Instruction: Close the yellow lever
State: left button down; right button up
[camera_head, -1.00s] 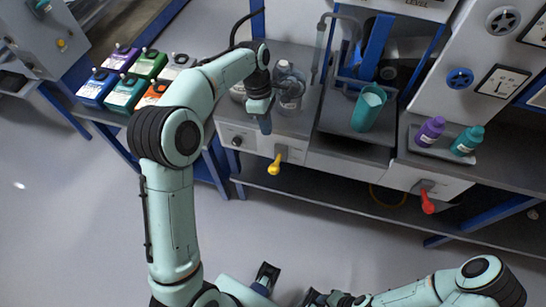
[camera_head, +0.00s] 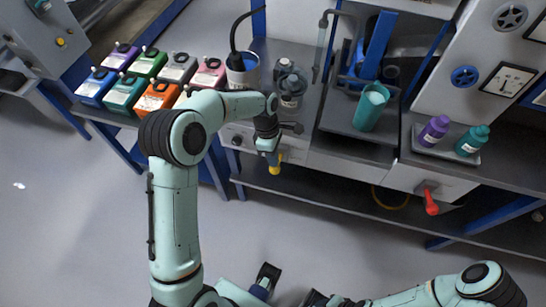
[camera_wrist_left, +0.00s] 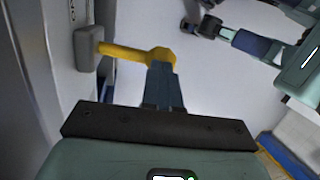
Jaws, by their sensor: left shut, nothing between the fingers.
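The yellow lever (camera_head: 275,170) hangs on the front of the left bench unit, partly hidden behind my left gripper in the head view. In the left wrist view the yellow lever (camera_wrist_left: 125,53) runs from a grey mount to a rounded knob. My left gripper (camera_head: 271,157) is shut and empty, with its fingers pointing down at the lever. In the wrist view the gripper's fingertips (camera_wrist_left: 161,72) overlap the knob's lower side; I cannot tell if they touch. My right arm lies along the bottom edge of the head view, and its jaw state is unclear.
A red lever (camera_head: 430,202) is on the right unit. A teal cup (camera_head: 370,108), glass bottles (camera_head: 290,88), and purple (camera_head: 434,130) and teal (camera_head: 470,140) bottles stand on the benches. Several coloured containers (camera_head: 157,97) stand at left. The floor in front is clear.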

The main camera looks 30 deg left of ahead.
pick_arm(q)
jog(key=shift+s+f+b, duration=0.15)
jog(key=shift+b, duration=0.25)
jog(key=s+f+t+y+b, duration=0.1)
jog(key=s+f+t+b, duration=0.3)
jog(key=f+b, duration=0.5)
jog(key=d+t+b, duration=0.1)
jog(key=b, duration=0.3)
jog(key=shift+f+m+t+y+b, duration=0.3)
jog(key=shift+f+t+b, duration=0.05)
jog(key=shift+t, duration=0.05)
pick_arm(e)
jog(key=w+d+f+m+t+h, duration=0.1)
jog(key=w+d+f+t, duration=0.3)
jog(key=w+f, duration=0.7)
notch_tip(320, 180, down, 3)
jog(key=shift+w+d+f+h, duration=0.1)
jog(key=shift+w+d+h, duration=0.3)
jog(key=shift+d, duration=0.05)
pick_arm(q)
jog(key=shift+f, duration=0.1)
jog(key=shift+s, duration=0.1)
